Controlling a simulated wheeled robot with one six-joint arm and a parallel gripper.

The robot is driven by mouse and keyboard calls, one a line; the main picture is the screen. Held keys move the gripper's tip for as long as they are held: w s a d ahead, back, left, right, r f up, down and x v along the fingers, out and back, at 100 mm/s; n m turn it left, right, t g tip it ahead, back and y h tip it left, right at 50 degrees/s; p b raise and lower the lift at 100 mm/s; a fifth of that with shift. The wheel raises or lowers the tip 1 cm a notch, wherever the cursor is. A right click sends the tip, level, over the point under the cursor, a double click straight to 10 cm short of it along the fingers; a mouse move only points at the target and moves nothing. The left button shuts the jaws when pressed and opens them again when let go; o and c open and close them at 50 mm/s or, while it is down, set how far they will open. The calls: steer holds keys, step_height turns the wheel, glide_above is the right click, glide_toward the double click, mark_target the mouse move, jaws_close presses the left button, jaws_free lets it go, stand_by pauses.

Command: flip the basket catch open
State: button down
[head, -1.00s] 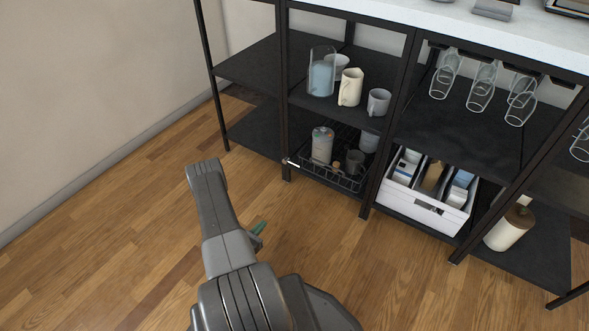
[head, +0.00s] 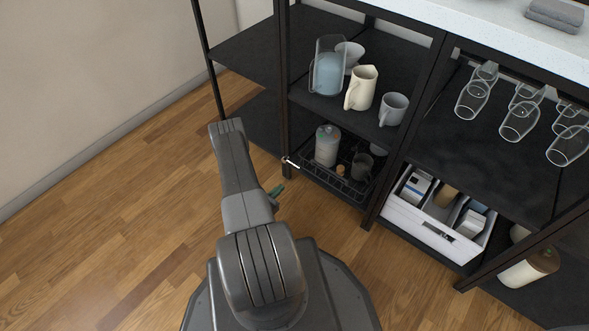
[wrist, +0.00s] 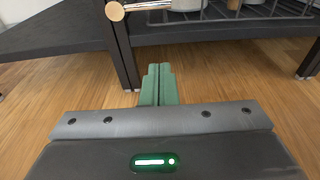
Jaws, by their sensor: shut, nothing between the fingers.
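The wire basket (head: 335,183) sits on the low shelf and holds a bottle and small jars; its front edge also shows at the top of the wrist view (wrist: 240,16). The catch (head: 290,163) is a light bar with a round copper-coloured end at the basket's left front post. In the wrist view the catch (wrist: 116,11) lies across the post at the upper left, its bar pointing right. My gripper (wrist: 158,72) has its green fingers shut together and empty, below and right of the catch and apart from it. In the head view my arm mostly hides the gripper.
Dark posts (wrist: 121,50) stand left and right of the basket front. A shelf above holds a blue glass jug (head: 328,72) and mugs. A white divided box (head: 437,222) stands to the right. The wooden floor (head: 120,220) in front is clear.

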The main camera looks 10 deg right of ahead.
mark_target(292, 163)
steer(key=shift+d, duration=0.1)
steer(key=b+x, duration=0.3)
steer(key=x, duration=0.6)
steer(key=shift+w+d+f, duration=0.1)
steer(key=shift+w+f, duration=0.05)
steer(key=shift+f, duration=0.05)
steer(key=shift+r+b, duration=0.35)
steer(key=shift+r, duration=1.75)
